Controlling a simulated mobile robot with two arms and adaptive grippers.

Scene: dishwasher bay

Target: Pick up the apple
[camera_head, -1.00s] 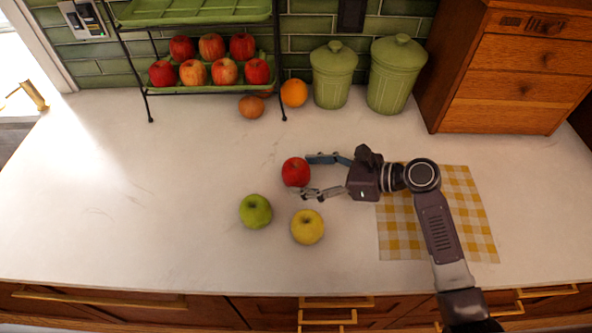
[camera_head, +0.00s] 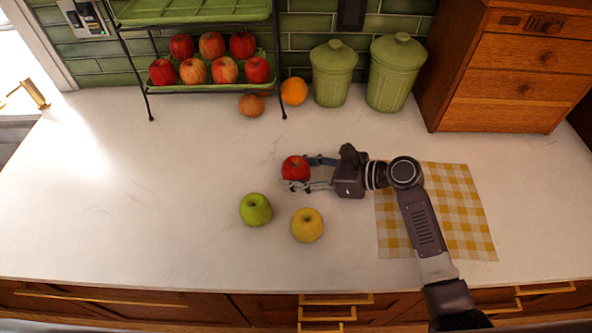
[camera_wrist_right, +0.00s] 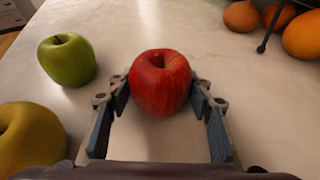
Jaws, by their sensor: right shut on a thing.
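A red apple (camera_head: 295,169) is on the white counter, in the middle of the head view. My right gripper (camera_head: 297,172) comes from the right and is shut on it, with a finger on its far side and one on its near side. In the right wrist view the red apple (camera_wrist_right: 160,82) sits between the tips of the two fingers. A green apple (camera_head: 255,210) and a yellow apple (camera_head: 307,225) stand nearer the counter's front edge. I cannot tell whether the red apple touches the counter. My left gripper is not in view.
A black rack (camera_head: 149,103) with several red apples stands at the back left. An onion-like brown item (camera_head: 251,106) and an orange (camera_head: 294,91) lie beside it. Two green canisters (camera_head: 332,75) and a wooden drawer cabinet (camera_head: 497,95) stand behind. A yellow checked cloth (camera_head: 455,205) lies under my right arm. The left counter is clear.

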